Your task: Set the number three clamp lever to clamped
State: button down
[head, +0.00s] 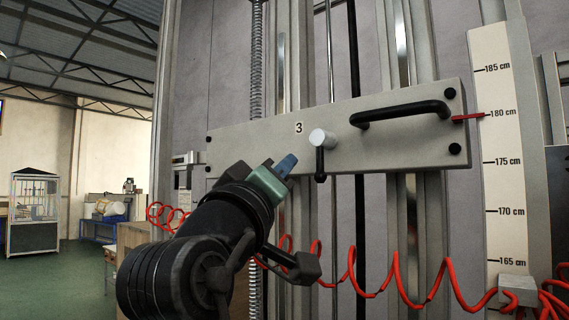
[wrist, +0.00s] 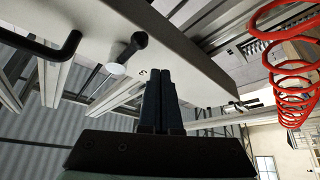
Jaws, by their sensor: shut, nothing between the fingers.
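The number three clamp lever (head: 320,165) is on a grey plate (head: 250,140) marked "3". It has a pale round hub and a short black arm that hangs straight down in the head view. In the wrist view the lever (wrist: 131,47) shows left of my fingers, with its pale hub (wrist: 116,68) nearby. My gripper (head: 284,165) is shut and empty, just left of the lever and apart from it. In the wrist view my shut fingers (wrist: 161,78) point towards the plate.
A black bar handle (head: 402,114) is right of the lever on the same plate. A red pointer (head: 468,117) sits near 180 cm on a scale (head: 497,150). A red coiled hose (head: 390,278) hangs below the plate. Vertical rails and a threaded rod (head: 256,60) stand behind.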

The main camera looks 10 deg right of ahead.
jog(key=shift+s+a+b, duration=2.1)
jog(key=shift+s, duration=2.45)
jog(key=s+a+f+m+t+y+b, duration=0.1)
jog(key=s+a+f+t+y, duration=0.5)
jog(key=y, duration=0.6)
jog(key=s+f+t, duration=0.2)
jog(key=s+f, duration=0.1)
jog(key=f, duration=0.1)
jog(key=shift+a+f+m, duration=0.2)
jog(key=shift+m, duration=0.1)
jog(key=shift+s, duration=0.15)
